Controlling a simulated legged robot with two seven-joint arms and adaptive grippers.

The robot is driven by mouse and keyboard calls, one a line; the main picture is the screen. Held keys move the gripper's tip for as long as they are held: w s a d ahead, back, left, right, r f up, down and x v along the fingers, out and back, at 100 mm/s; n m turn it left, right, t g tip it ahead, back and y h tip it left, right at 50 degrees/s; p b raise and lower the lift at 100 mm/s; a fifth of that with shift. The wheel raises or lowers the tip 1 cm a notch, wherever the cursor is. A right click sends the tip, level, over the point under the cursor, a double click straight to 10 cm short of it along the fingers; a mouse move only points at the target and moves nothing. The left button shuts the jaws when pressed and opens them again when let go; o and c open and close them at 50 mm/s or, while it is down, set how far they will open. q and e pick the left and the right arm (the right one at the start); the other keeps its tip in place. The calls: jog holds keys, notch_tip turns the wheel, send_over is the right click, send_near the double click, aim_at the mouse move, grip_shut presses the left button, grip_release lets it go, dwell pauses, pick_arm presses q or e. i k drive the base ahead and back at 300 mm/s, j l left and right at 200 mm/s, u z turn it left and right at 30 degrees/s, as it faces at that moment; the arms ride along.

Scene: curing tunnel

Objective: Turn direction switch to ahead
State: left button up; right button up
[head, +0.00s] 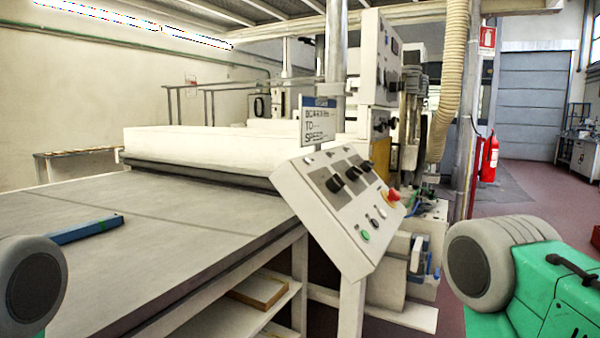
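The sloped white control panel (315,200) stands at the right end of the table. Along its upper part is a row of black rotary knobs: a near one (335,184), a middle one (352,174) and a far one (366,165). Their labels are too small to read, so I cannot tell which is the direction switch or where it points. Below are a green button (365,236), small dark and pale buttons (374,222) and a red mushroom button (391,195). Neither of my grippers shows; rounded grey parts, perhaps mine, are at the lower left and right edges.
The wide grey table (150,255) carries a blue bar (88,229). A green machine-like body (560,290) fills the lower right. A red extinguisher (489,158) stands behind; reddish floor is open there.

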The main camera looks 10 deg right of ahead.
aim_at(354, 172)
jog(key=i+l+u, duration=0.15)
jog(key=l+u, duration=0.25)
jog(key=l, duration=0.25)
jog(key=l+u, duration=0.4)
jog(key=l, duration=0.25)
jog(key=l+u, duration=0.4)
jog(key=l, duration=0.25)
